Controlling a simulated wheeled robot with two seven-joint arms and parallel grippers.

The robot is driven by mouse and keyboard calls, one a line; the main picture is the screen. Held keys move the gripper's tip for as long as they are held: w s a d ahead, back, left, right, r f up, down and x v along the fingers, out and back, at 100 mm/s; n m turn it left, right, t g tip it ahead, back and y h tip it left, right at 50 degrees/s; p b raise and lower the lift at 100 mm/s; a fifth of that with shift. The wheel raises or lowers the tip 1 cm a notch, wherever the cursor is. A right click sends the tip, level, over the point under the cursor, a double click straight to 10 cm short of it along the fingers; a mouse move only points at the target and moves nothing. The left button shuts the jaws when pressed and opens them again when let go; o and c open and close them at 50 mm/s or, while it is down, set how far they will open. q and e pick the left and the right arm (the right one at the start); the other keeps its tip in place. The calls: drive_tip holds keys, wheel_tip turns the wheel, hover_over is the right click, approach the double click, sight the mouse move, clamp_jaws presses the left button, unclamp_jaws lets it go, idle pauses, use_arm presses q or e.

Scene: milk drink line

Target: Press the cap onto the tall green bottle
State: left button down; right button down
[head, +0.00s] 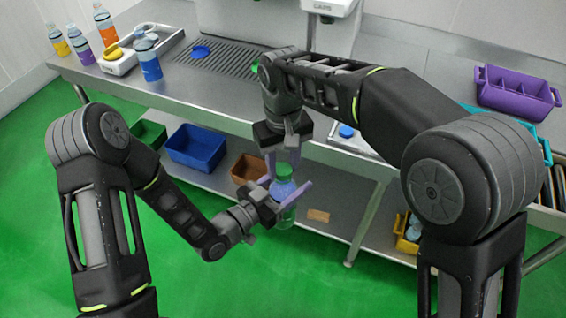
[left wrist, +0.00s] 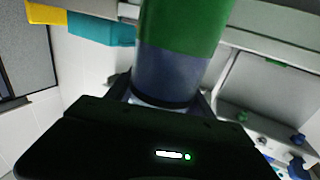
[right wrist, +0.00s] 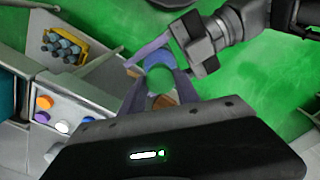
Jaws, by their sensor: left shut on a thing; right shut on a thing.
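The tall green bottle (head: 287,190) is a pale blue bottle with a green band, held about upright in front of the counter. My left gripper (head: 288,200) is shut on its body. The bottle also fills the upper middle of the left wrist view (left wrist: 185,40). A green cap (head: 284,170) sits at the top of the bottle, and my right gripper (head: 282,168) is shut on it from above. In the right wrist view the cap (right wrist: 160,78) lies between the fingertips, over the bottle. I cannot tell whether the cap is fully seated.
The steel counter (head: 215,88) stands behind, with several bottles and a white device (head: 118,64) at left. A blue cap (head: 200,51) lies on the grate. A purple crate (head: 518,92) is at right. Blue (head: 197,147) and brown (head: 246,168) bins stand on the lower shelf.

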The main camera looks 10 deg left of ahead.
drive_tip(key=shift+f, duration=0.65)
drive_tip(key=c, duration=0.8)
unclamp_jaws()
wheel_tip(320, 180, up, 8)
drive_tip(key=shift+f, duration=0.25)
drive_tip(key=shift+w+f, duration=0.1)
